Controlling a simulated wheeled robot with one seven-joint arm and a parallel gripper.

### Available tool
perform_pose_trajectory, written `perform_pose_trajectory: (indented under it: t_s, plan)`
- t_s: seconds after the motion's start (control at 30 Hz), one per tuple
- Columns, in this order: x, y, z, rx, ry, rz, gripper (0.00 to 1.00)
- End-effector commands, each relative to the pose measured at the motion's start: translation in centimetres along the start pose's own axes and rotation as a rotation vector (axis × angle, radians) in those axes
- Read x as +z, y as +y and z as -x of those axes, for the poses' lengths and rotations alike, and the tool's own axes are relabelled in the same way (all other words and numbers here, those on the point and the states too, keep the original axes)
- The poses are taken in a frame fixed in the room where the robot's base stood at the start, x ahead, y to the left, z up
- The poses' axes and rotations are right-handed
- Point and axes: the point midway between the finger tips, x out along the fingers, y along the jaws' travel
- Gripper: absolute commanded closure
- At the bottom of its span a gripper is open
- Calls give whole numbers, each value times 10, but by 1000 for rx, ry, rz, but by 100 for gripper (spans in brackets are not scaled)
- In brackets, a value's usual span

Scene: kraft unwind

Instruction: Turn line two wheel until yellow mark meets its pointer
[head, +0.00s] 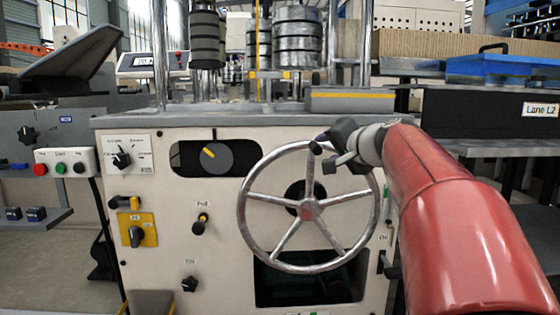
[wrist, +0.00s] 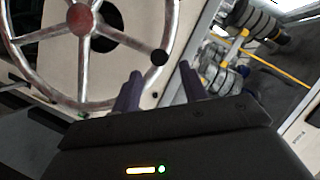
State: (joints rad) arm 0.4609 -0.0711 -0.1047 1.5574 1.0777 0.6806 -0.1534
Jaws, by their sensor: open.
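The spoked metal wheel (head: 309,209) is on the front of a cream machine cabinet, and its hub shows in the wrist view (wrist: 80,18). A dark round knob (head: 315,147) sits at the wheel's top rim; it also shows in the wrist view (wrist: 159,57). The yellow mark (head: 208,152) is on a grey dial (head: 226,160) in a dark window. A thin black pointer line (head: 214,134) stands above the dial; the mark sits left of it. My gripper (head: 328,150) is at the upper right rim. In the wrist view its fingers (wrist: 160,88) are apart, with the knob beyond their tips.
Left of the wheel are a selector switch (head: 122,159), a yellow-plated switch (head: 136,232) and small black knobs (head: 201,220). A button box (head: 65,162) stands at the left. Rollers (head: 297,40) rise above the cabinet. A blue tray (head: 488,68) is at the right.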

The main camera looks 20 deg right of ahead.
Motion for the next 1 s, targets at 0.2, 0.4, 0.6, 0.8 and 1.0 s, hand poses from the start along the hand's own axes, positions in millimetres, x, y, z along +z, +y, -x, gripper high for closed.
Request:
perform_pose_trajectory:
  t_s: [0.2, 0.4, 0.6, 0.8, 1.0]
  plan:
    - [-2, -1, -29, -2, 0, -4, 57]
    - [-2, -2, -59, -2, 0, -2, 57]
    - [-1, -2, -75, -3, 0, -2, 57]
    - [-1, -2, -76, -3, 0, -2, 57]
    - [-1, -2, -76, -3, 0, -2, 74]
